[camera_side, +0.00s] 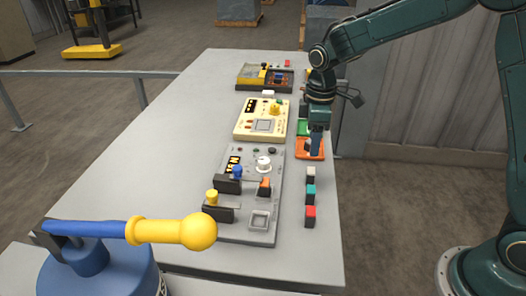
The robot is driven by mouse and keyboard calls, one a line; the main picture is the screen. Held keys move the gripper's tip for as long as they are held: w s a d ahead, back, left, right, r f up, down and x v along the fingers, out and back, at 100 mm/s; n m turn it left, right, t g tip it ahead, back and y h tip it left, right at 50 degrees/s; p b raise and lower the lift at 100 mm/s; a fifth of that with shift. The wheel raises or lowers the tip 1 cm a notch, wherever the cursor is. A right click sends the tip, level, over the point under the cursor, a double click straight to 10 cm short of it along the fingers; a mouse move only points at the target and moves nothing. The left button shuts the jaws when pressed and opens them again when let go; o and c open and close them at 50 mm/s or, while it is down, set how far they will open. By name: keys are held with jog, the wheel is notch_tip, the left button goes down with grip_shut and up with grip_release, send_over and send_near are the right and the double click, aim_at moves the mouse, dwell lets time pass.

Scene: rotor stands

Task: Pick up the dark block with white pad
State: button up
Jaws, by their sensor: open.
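A small block (311,175) with a whitish top and a darker lower side stands on the grey table near its right edge. It looks like the dark block with white pad, though it is too small to be sure. It is the farthest of a short row of blocks. My gripper (314,150) points down over the orange tray (311,156), just beyond this block, and is apart from it. The gripper is open, but its fingers are small and partly merge with the tray behind them. I cannot tell whether anything lies between them.
A teal-topped block (311,191) and a red-topped block (310,215) stand nearer the camera in the row. A grey panel (246,222) with knobs, a cream panel (262,132) and a dark panel (250,84) line the table (130,185). Its left side is clear.

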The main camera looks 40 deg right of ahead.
send_over(311, 170)
jog(key=shift+f, duration=2.15)
jog(key=shift+f, duration=0.15)
jog(key=shift+f, duration=2.45)
jog(key=c, duration=1.1)
